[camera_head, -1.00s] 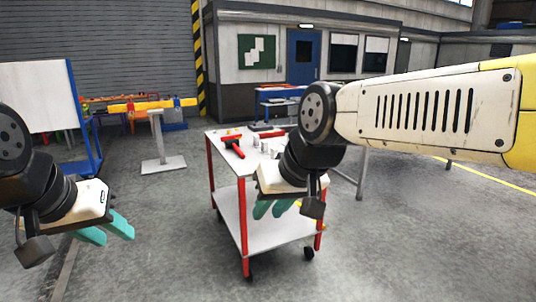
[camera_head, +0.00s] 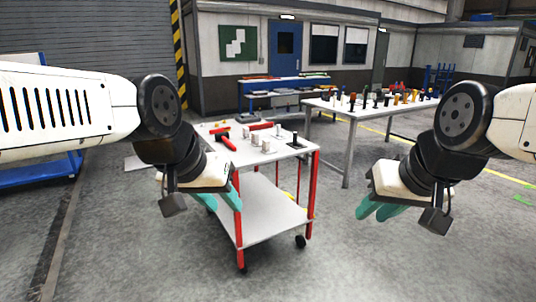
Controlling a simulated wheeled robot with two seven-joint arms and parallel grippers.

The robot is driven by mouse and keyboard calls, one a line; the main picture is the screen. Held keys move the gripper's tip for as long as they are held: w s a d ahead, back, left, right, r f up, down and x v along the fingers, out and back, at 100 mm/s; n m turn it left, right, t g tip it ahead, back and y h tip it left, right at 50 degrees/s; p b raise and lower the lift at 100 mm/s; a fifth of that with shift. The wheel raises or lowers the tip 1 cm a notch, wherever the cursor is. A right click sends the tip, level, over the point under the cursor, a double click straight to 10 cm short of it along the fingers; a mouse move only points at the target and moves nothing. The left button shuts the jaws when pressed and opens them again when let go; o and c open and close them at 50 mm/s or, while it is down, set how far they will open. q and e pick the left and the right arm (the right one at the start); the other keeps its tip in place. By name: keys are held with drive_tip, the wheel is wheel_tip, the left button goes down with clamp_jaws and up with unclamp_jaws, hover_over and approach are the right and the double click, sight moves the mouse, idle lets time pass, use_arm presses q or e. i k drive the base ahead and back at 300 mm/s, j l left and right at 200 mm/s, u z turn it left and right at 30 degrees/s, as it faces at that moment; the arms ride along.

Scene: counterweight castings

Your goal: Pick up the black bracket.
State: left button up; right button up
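A small black piece (camera_head: 295,142), which may be the black bracket, stands at the right end of the top of a red-legged cart; its shape is too small to be sure. My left gripper (camera_head: 226,198) hangs in front of the cart's left side, below the level of its top. It is open, with nothing seen between its teal fingers. My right gripper (camera_head: 378,210) hangs over the floor right of the cart, also open and empty. Neither gripper touches the black piece.
The white cart top (camera_head: 208,131) also holds red tools (camera_head: 226,142) and several pale cylinders (camera_head: 266,146). A long table (camera_head: 340,111) behind it carries many small coloured and black pieces. A blue bench (camera_head: 285,87) stands farther back. Floor right of the cart is clear.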

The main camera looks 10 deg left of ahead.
sight(295, 144)
drive_tip(key=u, duration=4.3)
drive_tip(key=z, duration=4.3)
drive_tip(key=i+u, duration=0.1)
drive_tip(key=i, duration=0.45)
drive_tip(key=i+l+u, duration=0.1)
drive_tip(key=i, duration=0.4)
drive_tip(key=i+l+u, duration=0.1)
drive_tip(key=i, duration=0.45)
drive_tip(key=i+l+u, duration=0.1)
drive_tip(key=i, duration=0.45)
drive_tip(key=i+l+u, duration=0.1)
drive_tip(key=i+l, duration=0.2)
drive_tip(key=i, duration=0.2)
